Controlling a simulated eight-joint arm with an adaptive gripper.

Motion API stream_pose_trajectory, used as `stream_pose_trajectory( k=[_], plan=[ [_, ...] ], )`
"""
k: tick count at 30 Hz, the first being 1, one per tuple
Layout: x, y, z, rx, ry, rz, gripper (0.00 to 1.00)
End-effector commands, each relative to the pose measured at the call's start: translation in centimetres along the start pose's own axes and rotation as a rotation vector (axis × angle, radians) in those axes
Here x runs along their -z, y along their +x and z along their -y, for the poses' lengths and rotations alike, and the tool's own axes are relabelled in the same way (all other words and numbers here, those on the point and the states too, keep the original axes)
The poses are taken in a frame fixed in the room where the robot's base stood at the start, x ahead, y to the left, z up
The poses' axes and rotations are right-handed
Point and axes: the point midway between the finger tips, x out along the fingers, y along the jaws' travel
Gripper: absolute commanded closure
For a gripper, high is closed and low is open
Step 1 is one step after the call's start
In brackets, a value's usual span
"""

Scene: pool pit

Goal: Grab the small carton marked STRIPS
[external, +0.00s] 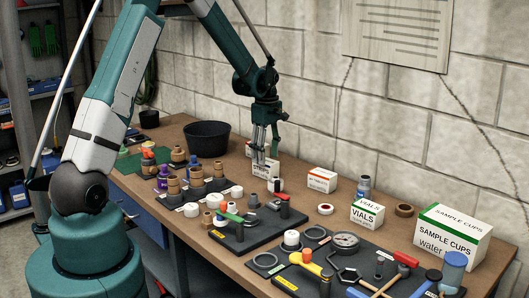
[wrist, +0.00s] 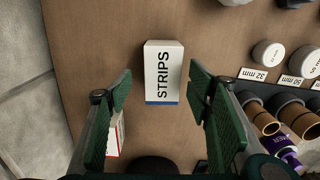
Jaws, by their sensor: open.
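The small STRIPS carton (wrist: 164,72) is white with black lettering and a blue band along its lower edge. In the wrist view it stands on the table, between and beyond the fingertips, with clear space on both sides. In the external view a white carton with dark lettering (external: 263,168), seemingly the same one, stands below my gripper (external: 264,148), partly covered by the fingers. My gripper also shows in the wrist view (wrist: 160,98), with its green-padded fingers apart and nothing held.
A white and red box (wrist: 116,136) is partly hidden by the left finger. White discs (wrist: 267,53) and brown cylinders (wrist: 287,108) lie to the right. A black bowl (external: 206,139), an orange-edged carton (external: 321,179) and the VIALS carton (external: 367,214) stand nearby. The wall runs behind the table.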

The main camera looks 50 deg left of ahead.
Motion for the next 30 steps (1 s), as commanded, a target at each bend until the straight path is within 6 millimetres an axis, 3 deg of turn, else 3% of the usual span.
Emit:
stream_pose_trajectory(
  k=[14, 30],
  plan=[
    [0.0, 0.6, 0.1, 0.0, 0.0, 0.0, 0.49],
    [0.2, 5.3, 0.4, 0.0, 0.0, 0.0, 0.49]
  ],
)
